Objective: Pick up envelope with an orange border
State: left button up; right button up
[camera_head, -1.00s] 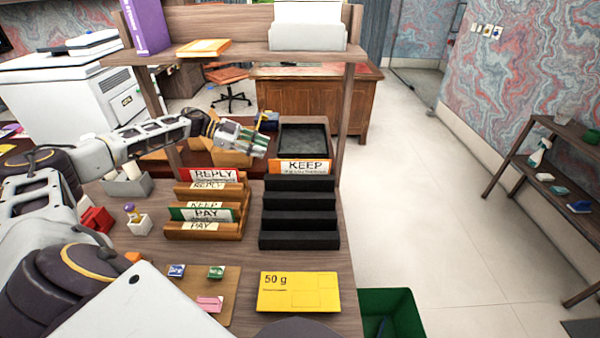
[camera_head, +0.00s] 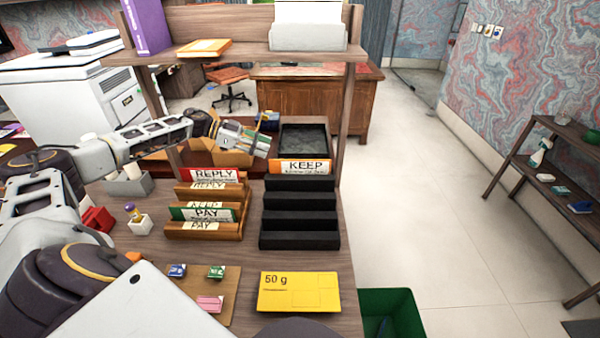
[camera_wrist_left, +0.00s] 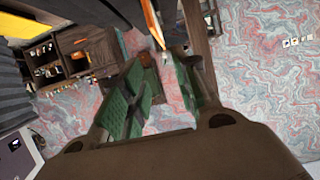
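The envelope with an orange border (camera_head: 304,168), marked KEEP, stands upright at the back of the black stepped rack (camera_head: 300,241). In the left wrist view, a thin orange-edged sheet (camera_wrist_left: 153,22), likely this envelope seen nearly edge-on, shows beyond the fingertips. My left gripper (camera_head: 266,141) reaches in from the left, behind the wooden rack, and points right, to the left of and a little above the envelope. Its green-padded fingers (camera_wrist_left: 158,68) are apart with nothing held between them. My right gripper is in neither view.
A wooden rack (camera_head: 241,222) with REPLY and PAY envelopes stands left of the black rack. A dark tray (camera_head: 303,140) lies behind the KEEP envelope. A shelf post (camera_head: 347,125) rises at the right. A yellow 50 g envelope (camera_head: 299,292) lies in front.

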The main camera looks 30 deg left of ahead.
aim_at(300, 171)
pick_arm(q)
jog(key=x, duration=0.8)
jog(key=shift+d, duration=0.1)
jog(key=shift+p+x, duration=0.5)
jog(key=shift+x, duration=2.1)
jog(key=shift+w+f, duration=0.1)
jog(key=shift+f, duration=0.05)
grip_shut()
